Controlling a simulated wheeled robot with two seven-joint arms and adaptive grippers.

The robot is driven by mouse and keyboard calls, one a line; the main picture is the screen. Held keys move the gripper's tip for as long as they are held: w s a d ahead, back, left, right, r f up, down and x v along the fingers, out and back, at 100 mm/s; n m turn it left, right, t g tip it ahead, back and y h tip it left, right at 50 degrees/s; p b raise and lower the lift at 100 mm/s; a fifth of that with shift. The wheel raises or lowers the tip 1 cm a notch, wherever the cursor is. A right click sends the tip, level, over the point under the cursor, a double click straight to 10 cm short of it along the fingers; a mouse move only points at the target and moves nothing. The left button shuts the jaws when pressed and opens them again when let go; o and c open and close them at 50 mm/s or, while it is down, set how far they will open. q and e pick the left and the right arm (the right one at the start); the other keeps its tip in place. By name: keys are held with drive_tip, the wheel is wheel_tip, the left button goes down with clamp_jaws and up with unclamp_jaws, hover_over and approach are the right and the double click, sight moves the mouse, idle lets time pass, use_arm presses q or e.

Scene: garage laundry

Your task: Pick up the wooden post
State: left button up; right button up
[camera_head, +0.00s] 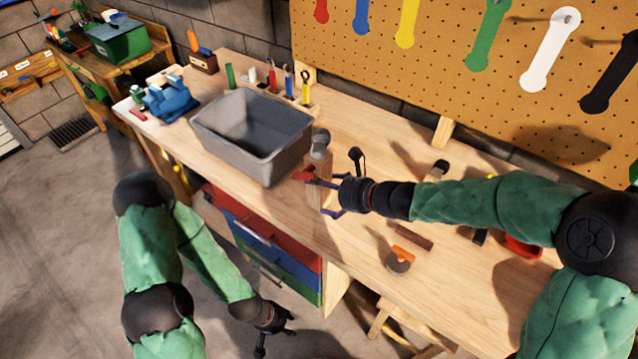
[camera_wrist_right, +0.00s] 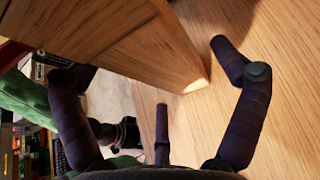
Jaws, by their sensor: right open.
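The wooden post (camera_head: 319,166) stands on the workbench, just right of the grey bin, partly hidden by my right gripper. In the right wrist view, a wooden post (camera_wrist_right: 150,50) comes in large from the upper left, its end corner in the space between my fingers. My right gripper (camera_head: 326,189) is open, with its spread fingers pointing left at the post; the fingers also show in the right wrist view (camera_wrist_right: 155,72). No firm contact is clear. My left gripper (camera_head: 277,332) hangs low in front of the bench, far from the post; its fingers are small and dark.
A grey bin (camera_head: 215,124) stands left of the post, and a red item (camera_head: 303,175) lies close by the right fingers. A blue vise (camera_head: 170,98) is at the bench's left end. An orange-and-grey tool (camera_head: 400,259) lies nearer the front. A pegboard (camera_head: 440,70) rises behind.

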sight(324, 189)
drive_tip(key=shift+b+x, duration=0.4)
drive_tip(key=shift+x, duration=1.15)
drive_tip(key=shift+r, duration=0.1)
drive_tip(key=shift+c, duration=0.2)
drive_tip(key=c, duration=1.5)
drive_tip(key=shift+r, duration=0.1)
